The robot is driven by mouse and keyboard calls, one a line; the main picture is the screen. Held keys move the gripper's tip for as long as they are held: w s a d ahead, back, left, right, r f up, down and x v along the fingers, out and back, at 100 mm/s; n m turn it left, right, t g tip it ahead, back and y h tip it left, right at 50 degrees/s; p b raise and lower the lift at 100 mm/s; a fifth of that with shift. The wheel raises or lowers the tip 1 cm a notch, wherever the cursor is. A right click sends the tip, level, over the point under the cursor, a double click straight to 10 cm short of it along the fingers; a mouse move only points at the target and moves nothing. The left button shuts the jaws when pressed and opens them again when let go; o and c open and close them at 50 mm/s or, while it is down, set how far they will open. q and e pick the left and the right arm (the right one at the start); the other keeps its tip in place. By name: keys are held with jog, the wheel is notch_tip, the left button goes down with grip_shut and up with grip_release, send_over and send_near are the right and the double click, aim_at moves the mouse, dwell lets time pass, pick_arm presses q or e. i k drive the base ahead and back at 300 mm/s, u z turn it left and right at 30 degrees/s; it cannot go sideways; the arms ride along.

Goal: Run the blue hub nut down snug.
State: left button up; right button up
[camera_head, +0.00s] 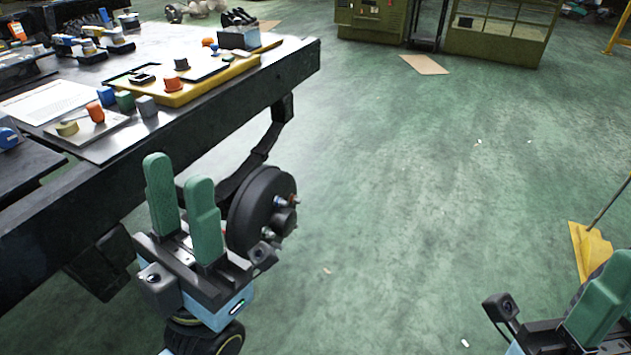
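A dark round hub (250,207) hangs off the end of the black chassis frame. Small fittings sit on its face. My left gripper (179,174) points upward, left of and in front of the hub. Its two green fingers are apart with nothing between them. My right gripper (603,290) is at the lower right edge, partly cut off, far from the hub. Its finger gap cannot be made out.
The dark bench (200,122) at upper left carries trays and several small coloured blocks, including a blue one (106,96) and another at the left edge (8,138). Green floor right of the hub is open.

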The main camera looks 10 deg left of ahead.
aim_at(277, 199)
jog(key=u, duration=0.55)
jog(key=i, duration=1.05)
jog(key=u, duration=0.8)
